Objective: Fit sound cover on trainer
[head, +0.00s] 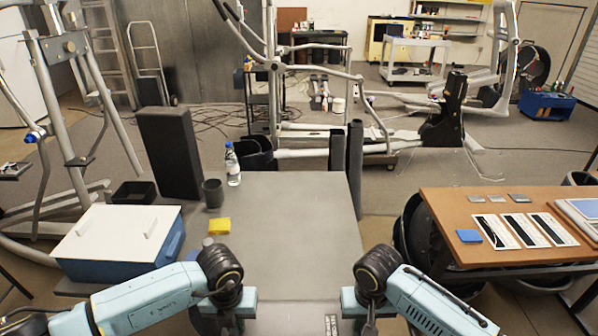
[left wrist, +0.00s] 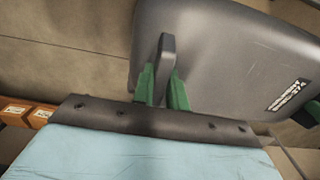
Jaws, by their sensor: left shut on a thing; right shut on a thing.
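A dark grey moulded cover (left wrist: 240,60) with a white printed label fills the upper right of the left wrist view. My left gripper (left wrist: 163,88) has its green fingers shut on a tab at the cover's edge. In the head view the cover (head: 290,318) shows at the bottom edge, between my two arms. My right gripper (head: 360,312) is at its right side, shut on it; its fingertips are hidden. An elliptical trainer (head: 348,78) with long grey bars stands on the floor beyond the table, with a black housing (head: 443,128) at its right. A second trainer (head: 500,60) stands further back.
The grey table (head: 290,215) is mostly clear in the middle. A white-lidded blue box (head: 118,240), black block (head: 168,150), cup (head: 212,193), bottle (head: 232,165) and yellow sponge (head: 219,226) stand left. A wooden table (head: 450,205) with flat parts is right.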

